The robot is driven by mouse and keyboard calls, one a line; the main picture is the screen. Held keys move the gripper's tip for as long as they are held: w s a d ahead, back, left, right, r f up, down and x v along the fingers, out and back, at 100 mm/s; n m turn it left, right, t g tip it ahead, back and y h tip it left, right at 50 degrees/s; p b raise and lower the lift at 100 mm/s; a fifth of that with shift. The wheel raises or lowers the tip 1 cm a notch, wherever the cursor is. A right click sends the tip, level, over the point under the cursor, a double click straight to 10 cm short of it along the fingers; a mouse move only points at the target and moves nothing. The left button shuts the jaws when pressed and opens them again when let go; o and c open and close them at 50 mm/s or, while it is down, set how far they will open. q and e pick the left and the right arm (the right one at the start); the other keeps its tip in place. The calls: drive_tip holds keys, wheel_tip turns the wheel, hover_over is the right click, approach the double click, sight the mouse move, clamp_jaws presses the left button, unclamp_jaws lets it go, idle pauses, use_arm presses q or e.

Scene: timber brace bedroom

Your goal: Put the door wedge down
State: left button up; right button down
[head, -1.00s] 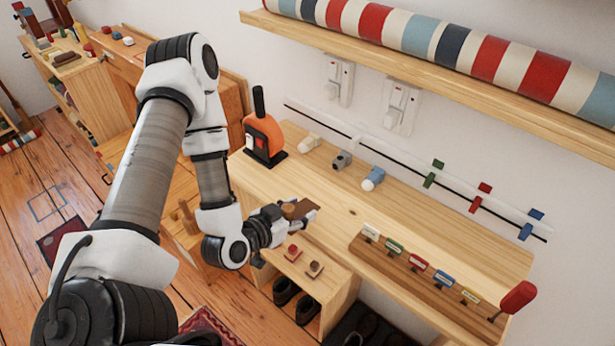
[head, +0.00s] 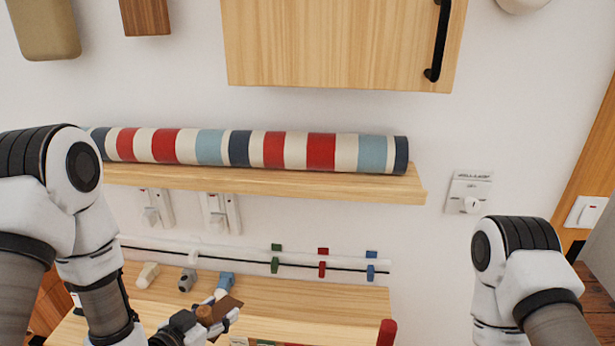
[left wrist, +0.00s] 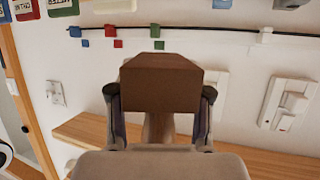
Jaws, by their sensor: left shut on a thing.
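The door wedge, a brown wooden block (head: 228,304), is held in my left gripper (head: 218,313) at the bottom of the head view, in front of the pale wooden bench (head: 300,299). In the left wrist view the wedge (left wrist: 160,88) sits between the two fingers of the left gripper (left wrist: 158,100), its flat brown face towards the camera, with a paler stem below it. The fingers are shut on it. Whether the wedge touches the bench cannot be told. My right arm shows at the right, but its gripper is out of the frame.
A shelf (head: 280,186) with a striped roll (head: 240,149) runs above the bench. A rail (head: 340,266) with coloured clips lies along the wall. A white peg (head: 147,275), a grey one (head: 187,280) and a blue one (head: 225,281) stand near the gripper. A cabinet (head: 330,40) hangs above.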

sight(237, 302)
use_arm(q)
drive_tip(key=shift+n+t+y, duration=0.3)
drive_tip(key=shift+n+y, duration=0.4)
drive_tip(key=shift+y, duration=0.1)
drive_tip(key=w+d, duration=0.2)
drive_tip(key=w, duration=0.2)
drive_tip(key=shift+w+d+r+b, duration=0.15)
drive_tip(key=shift+d+r+b, duration=0.15)
drive_tip(key=shift+d, duration=0.1)
drive_tip(key=a+n+y, duration=0.1)
drive_tip(key=a+f+n+y, duration=0.2)
drive_tip(key=shift+w+a+t, duration=0.1)
drive_tip(key=shift+w+t, duration=0.1)
drive_tip(key=shift+t, duration=0.1)
